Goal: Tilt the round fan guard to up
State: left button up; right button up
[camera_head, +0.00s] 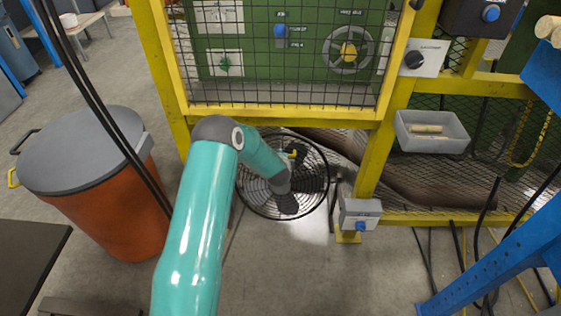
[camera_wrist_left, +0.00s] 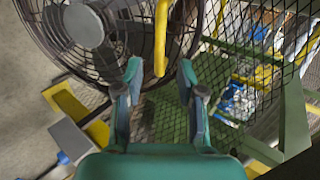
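The round fan guard (camera_head: 245,190) is a dark wire cage near the floor, behind my left arm in the head view. It also fills the upper left of the left wrist view (camera_wrist_left: 45,40), with a grey hub. A yellow handle (camera_wrist_left: 162,35) crosses the guard's edge in the wrist view, its end between my left fingertips. My left gripper (camera_wrist_left: 160,75) is open, with a gap on both sides of the handle; contact is not visible. In the head view my forearm covers part of the guard and the fingers are hard to make out. My right gripper is not in view.
A yellow frame with black mesh (camera_head: 280,115) stands above the fan. A yellow post with a grey switch box (camera_head: 360,213) is right of it. An orange bin with a grey lid (camera_head: 80,150) stands left. A grey tray (camera_head: 432,145) hangs at the right.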

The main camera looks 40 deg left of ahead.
pick_arm(q)
jog(key=shift+v, duration=2)
jog(key=shift+f, duration=0.1)
